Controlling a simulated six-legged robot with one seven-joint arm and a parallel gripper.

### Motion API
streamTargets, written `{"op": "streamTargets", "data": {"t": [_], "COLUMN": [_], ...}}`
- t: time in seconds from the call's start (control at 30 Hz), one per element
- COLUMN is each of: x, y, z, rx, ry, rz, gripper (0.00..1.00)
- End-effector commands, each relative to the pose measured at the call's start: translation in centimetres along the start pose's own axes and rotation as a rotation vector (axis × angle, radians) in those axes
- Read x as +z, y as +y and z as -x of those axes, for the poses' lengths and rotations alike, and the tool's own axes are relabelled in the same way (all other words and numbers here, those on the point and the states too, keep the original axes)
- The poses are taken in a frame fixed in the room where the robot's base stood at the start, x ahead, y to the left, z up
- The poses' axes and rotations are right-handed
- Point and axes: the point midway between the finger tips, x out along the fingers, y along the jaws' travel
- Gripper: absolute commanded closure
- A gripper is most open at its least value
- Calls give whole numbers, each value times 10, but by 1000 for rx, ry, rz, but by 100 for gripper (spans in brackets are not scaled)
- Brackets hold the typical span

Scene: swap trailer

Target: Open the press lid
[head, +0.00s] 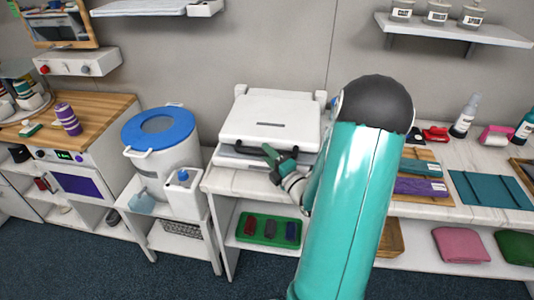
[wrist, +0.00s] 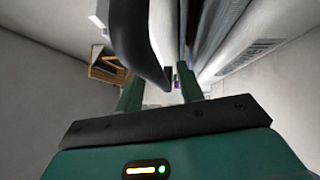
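The press is a white, boxy machine on the counter in the middle of the head view. Its white lid (head: 270,120) lies down over the grey-white base (head: 228,158), with a dark label near the front. I cannot tell whether there is a gap under the lid. My gripper (head: 270,153) is at the lid's front edge, right of its middle. In the wrist view my green gripper fingers (wrist: 160,92) stand apart. A dark curved piece (wrist: 143,45), perhaps the press handle, reaches down toward the space between them. I cannot tell whether they touch it.
A white bucket with a blue lid (head: 160,130) and a white bottle (head: 184,190) stand left of the press. Teal and purple folded items (head: 420,187) lie to the right. A wall shelf (head: 450,32) hangs above right. A green tray (head: 268,229) sits below the counter.

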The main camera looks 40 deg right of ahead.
Motion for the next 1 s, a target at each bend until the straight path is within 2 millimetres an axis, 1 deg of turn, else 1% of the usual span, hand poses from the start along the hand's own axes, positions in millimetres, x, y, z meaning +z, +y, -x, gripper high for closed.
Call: {"op": "streamTargets", "data": {"t": [0.03,0.13,0.4,0.6,0.87,1.0], "x": [0,0,0,0,0,0], "y": [0,0,0,0,1,6], "z": [-5,-11,-12,-12,-12,-15], "rx": [1,1,0,0,-2,-8], "ry": [1,0,-1,-1,-1,0], "rz": [0,-1,0,0,-2,-9], "gripper": [62,62,62,100,100,100]}}
